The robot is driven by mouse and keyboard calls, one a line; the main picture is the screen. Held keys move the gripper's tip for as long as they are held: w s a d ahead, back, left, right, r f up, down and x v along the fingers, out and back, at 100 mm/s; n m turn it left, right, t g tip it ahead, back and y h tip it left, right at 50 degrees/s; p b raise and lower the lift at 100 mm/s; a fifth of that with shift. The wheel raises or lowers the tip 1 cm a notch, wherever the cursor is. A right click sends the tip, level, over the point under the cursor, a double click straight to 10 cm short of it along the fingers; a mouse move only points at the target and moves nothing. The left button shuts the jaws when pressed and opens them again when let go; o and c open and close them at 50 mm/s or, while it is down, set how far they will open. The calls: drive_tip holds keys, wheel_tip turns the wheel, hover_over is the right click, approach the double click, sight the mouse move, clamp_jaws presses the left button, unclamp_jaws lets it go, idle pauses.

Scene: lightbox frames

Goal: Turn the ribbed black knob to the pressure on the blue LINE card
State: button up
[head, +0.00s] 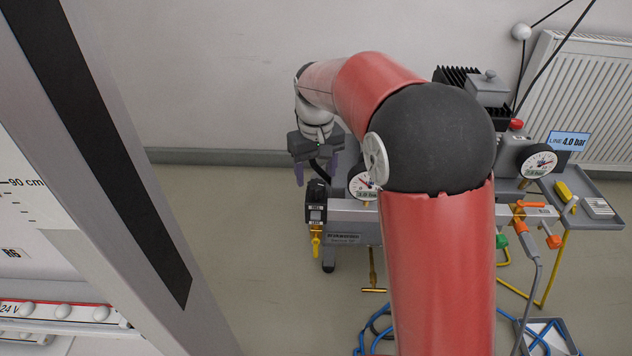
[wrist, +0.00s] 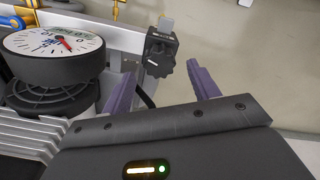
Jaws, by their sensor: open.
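The ribbed black knob (wrist: 161,58) shows in the wrist view at upper centre, on a dark fitting by a grey rail. My gripper (wrist: 159,72) is open, its purple fingers on either side of the knob near their tips; I cannot tell whether either touches it. In the head view my gripper (head: 313,180) points down over a black block (head: 316,205) with white labels; the knob is not clear there. The blue LINE card (head: 569,141) at right reads 4.0 bar. A round gauge (wrist: 50,42) with a red needle stands left of the knob in the wrist view.
In the head view, one gauge (head: 361,187) is partly hidden by my arm; another gauge (head: 538,162) is near the card. A yellow tap (head: 316,241) hangs below the black block. A grey tray (head: 610,215) holds small items at right. Floor left of the rig is clear.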

sight(316, 183)
drive_tip(key=shift+f, duration=2.1)
drive_tip(key=c, duration=1)
drive_tip(key=shift+o, duration=0.2)
drive_tip(key=m+p, duration=0.1)
drive_tip(key=m, duration=0.1)
drive_tip(key=shift+r+m, duration=0.1)
drive_tip(key=shift+m, duration=0.3)
drive_tip(key=shift+m+p, duration=1.05)
drive_tip(key=shift+m, duration=0.95)
